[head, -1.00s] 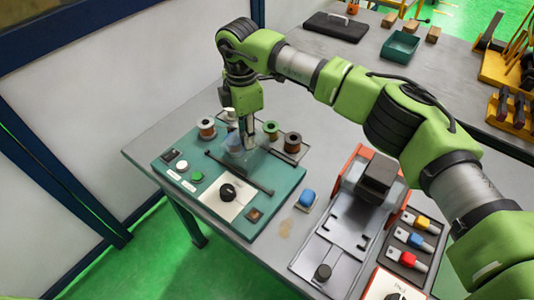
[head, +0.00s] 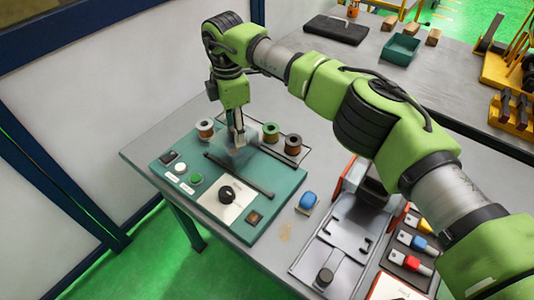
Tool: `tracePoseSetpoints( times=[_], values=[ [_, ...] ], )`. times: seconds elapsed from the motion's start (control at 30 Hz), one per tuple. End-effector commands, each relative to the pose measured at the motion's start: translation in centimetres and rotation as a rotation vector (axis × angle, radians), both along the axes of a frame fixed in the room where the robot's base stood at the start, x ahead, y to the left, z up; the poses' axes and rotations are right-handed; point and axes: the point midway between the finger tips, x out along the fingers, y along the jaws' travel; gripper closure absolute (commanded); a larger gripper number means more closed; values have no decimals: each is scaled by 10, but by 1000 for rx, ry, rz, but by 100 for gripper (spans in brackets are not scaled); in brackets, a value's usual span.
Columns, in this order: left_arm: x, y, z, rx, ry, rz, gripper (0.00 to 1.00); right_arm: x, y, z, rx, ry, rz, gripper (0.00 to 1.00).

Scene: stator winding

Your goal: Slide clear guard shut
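The clear guard (head: 232,154) is a small transparent piece on the teal winding machine (head: 266,207), near the upper end of two dark rails (head: 240,175). My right gripper (head: 239,143) points down at the guard, with its fingertips at or just above it. The fingers look close together, but I cannot tell whether they grip the guard. What lies beneath the guard is blurred and partly hidden. My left gripper is not in view.
A black knob (head: 227,193) and a green button (head: 197,179) sit on the machine's front. A grey fixture (head: 340,240) stands to the right.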

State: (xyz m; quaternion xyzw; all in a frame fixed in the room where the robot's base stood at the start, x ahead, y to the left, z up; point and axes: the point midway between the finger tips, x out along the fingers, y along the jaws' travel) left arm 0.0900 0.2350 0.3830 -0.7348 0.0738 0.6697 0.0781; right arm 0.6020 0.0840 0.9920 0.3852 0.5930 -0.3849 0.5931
Motion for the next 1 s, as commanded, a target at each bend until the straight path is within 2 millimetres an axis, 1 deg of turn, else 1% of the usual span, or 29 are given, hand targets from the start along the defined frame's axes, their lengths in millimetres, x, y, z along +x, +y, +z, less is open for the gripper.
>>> tracePoseSetpoints(
  times=[0.13, 0.23, 0.8, 0.9, 1.0],
  values=[
    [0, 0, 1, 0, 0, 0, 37, 0, 0, 1, 0, 1, 0, 62],
    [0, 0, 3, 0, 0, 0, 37, 0, 0, 5, 0, 0, 0, 62],
    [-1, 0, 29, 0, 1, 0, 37, 0, 0, 51, 1, 0, 0, 62],
    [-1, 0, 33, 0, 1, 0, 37, 0, 0, 58, 0, 0, 0, 62],
    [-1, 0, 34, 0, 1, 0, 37, 0, 0, 61, 0, 1, 0, 62]
  ],
)
